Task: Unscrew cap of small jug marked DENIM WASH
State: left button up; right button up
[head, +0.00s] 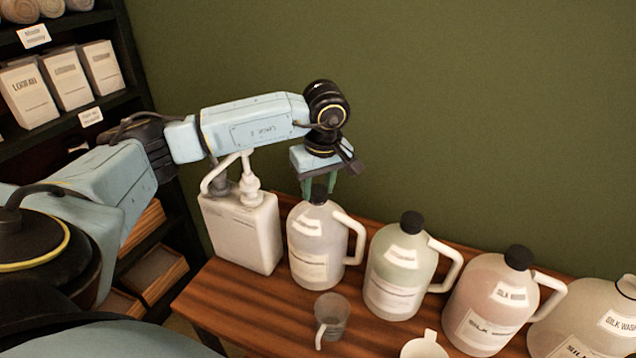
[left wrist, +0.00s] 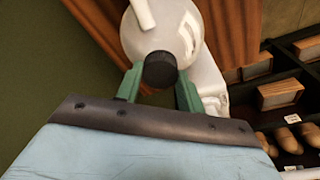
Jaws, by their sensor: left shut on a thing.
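A small clear-white jug (head: 318,240) with a white side handle stands upright on the wooden table, with its black cap (head: 319,198) on top. The print on its labels is too small to read. My left gripper (head: 319,187) points down over this jug, its green fingers shut on the cap. In the left wrist view, the black cap (left wrist: 160,70) sits between the two green fingers of my left gripper (left wrist: 158,84), on the jug's rounded top (left wrist: 186,30). My right gripper is not in view.
A white pump container (head: 242,232) stands just left of the jug. A greenish jug (head: 397,268), a pinkish jug (head: 500,305) and a pale jug (head: 585,320) stand to the right. A clear cup (head: 331,314) and a white cup (head: 424,346) are in front. A dark shelf (head: 135,90) is at left.

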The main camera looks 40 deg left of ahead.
pick_arm(q)
jog(key=n, duration=0.4)
jog(key=shift+g+p, duration=0.3)
jog(key=shift+p, duration=0.1)
jog(key=n, duration=0.4)
jog(key=shift+n+g+p, duration=0.3)
jog(key=shift+g+p, duration=0.1)
jog(key=o, duration=1.1)
jog(key=shift+s, duration=0.1)
jog(key=m+b, duration=0.1)
jog(key=m, duration=0.2)
jog(key=shift+f+m+t, duration=0.1)
jog(key=shift+m+t, duration=0.2)
jog(key=shift+t, duration=0.1)
jog(key=m+b, duration=0.1)
jog(key=m, duration=0.3)
jog(key=shift+t, duration=0.3)
jog(key=m+b, duration=0.1)
jog(key=m, duration=0.3)
jog(key=shift+t, duration=0.3)
jog(key=m+b, duration=0.1)
jog(key=m, duration=0.2)
jog(key=shift+h, duration=0.3)
